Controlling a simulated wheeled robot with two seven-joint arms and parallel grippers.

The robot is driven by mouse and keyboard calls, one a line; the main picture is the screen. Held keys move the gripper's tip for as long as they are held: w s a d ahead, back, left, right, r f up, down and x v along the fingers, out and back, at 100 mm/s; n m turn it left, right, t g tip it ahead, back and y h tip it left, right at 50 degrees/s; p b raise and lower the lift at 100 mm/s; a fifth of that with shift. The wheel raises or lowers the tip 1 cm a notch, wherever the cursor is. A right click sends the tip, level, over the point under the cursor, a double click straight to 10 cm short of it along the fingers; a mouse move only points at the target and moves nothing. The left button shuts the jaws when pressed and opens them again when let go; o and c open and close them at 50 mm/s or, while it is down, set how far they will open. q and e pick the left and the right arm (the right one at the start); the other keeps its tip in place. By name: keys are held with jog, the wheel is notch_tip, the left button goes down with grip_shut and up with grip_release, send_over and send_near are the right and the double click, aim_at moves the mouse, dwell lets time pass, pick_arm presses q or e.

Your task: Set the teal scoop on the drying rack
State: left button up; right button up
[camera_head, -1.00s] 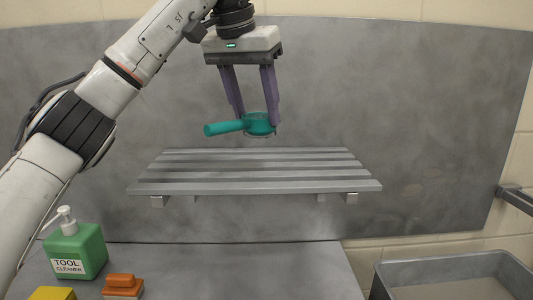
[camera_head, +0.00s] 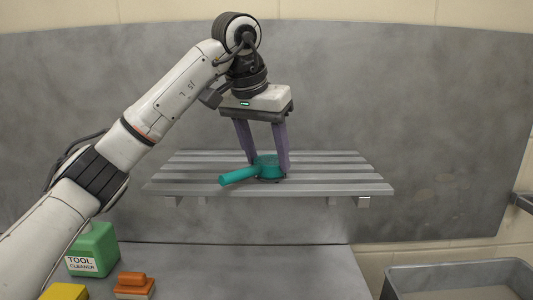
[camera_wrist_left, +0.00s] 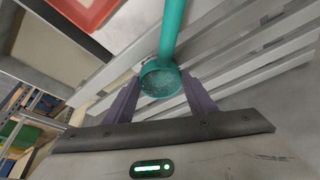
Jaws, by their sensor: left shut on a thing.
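The teal scoop (camera_head: 266,166) is between the purple fingers of my left gripper (camera_head: 268,163), which is shut on its round cup. Its handle (camera_head: 238,176) points left and toward the front. The scoop is at the slatted grey drying rack (camera_head: 340,178), over its middle slats; I cannot tell whether it touches them. In the left wrist view the scoop's cup (camera_wrist_left: 159,79) sits between the fingertips, with the handle running up and the rack slats (camera_wrist_left: 235,50) behind. My right gripper does not show.
A green tool cleaner bottle (camera_head: 95,247), an orange-topped block (camera_head: 134,285) and a yellow thing (camera_head: 64,292) stand on the grey counter (camera_head: 230,272) below. A grey tub (camera_head: 460,268) is at the lower right. The rack's right side is clear.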

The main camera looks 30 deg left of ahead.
pick_arm(q)
jog(key=o, duration=1.1)
jog(key=shift+f, duration=0.1)
jog(key=shift+o, duration=0.2)
jog(key=v, duration=1.2)
